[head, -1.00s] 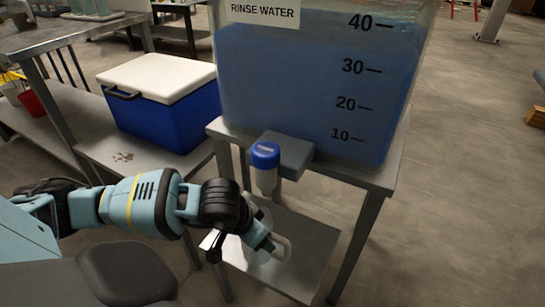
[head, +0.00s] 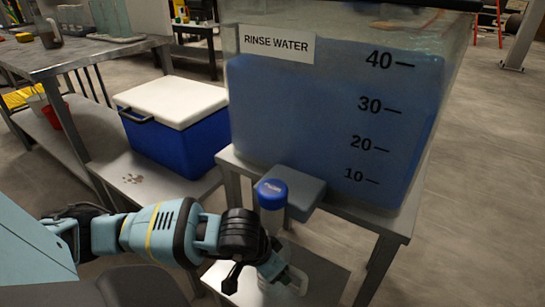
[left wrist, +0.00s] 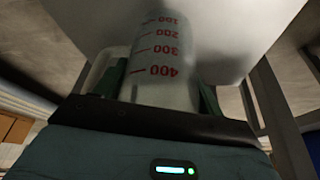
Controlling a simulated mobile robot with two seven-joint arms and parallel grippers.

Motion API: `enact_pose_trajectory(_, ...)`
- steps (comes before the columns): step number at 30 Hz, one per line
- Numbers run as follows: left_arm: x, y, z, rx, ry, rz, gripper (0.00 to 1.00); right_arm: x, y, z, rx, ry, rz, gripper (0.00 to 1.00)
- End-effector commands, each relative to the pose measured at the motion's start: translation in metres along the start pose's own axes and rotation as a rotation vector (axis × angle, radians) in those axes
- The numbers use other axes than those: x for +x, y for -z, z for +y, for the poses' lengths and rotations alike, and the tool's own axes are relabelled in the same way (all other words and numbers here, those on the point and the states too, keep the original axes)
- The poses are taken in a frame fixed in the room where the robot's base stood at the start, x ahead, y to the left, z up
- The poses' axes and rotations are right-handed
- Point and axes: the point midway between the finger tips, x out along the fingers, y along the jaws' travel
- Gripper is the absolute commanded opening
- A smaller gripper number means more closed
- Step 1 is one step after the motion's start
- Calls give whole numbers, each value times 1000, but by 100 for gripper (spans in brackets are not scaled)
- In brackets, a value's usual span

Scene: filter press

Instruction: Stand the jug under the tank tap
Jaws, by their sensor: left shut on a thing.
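The rinse water tank (head: 330,120) is a clear box of blue water with a level scale. Its tap has a blue cap (head: 272,190) on a grey block (head: 300,188). My left gripper (head: 275,268) is below the tap, above the stand's lower shelf. It is shut on a clear jug (head: 293,281), mostly hidden behind the gripper and tap. In the left wrist view the jug (left wrist: 163,65), with red volume marks, is between the green fingers (left wrist: 160,92). I cannot tell if the jug touches the shelf. My right gripper is not in view.
The tank stands on a metal stand (head: 385,225) with a lower shelf (head: 325,270). A blue cooler with a white lid (head: 172,105) sits on a low bench to the left. A metal table (head: 80,58) is behind it.

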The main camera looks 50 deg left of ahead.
Motion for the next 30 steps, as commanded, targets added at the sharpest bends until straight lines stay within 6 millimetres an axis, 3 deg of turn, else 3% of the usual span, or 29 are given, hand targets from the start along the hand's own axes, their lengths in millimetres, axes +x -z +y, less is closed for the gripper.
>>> enact_pose_trajectory(1,1,0,0,0,0,0,72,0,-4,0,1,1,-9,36)
enact_pose_trajectory(6,1,0,0,0,0,0,91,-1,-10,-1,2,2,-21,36)
enact_pose_trajectory(16,-2,1,0,-1,0,0,91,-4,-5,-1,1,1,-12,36)
enact_pose_trajectory(20,-18,3,-1,2,2,3,91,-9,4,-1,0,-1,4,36)
enact_pose_trajectory(30,-41,-61,-1,4,2,-4,91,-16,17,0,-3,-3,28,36)
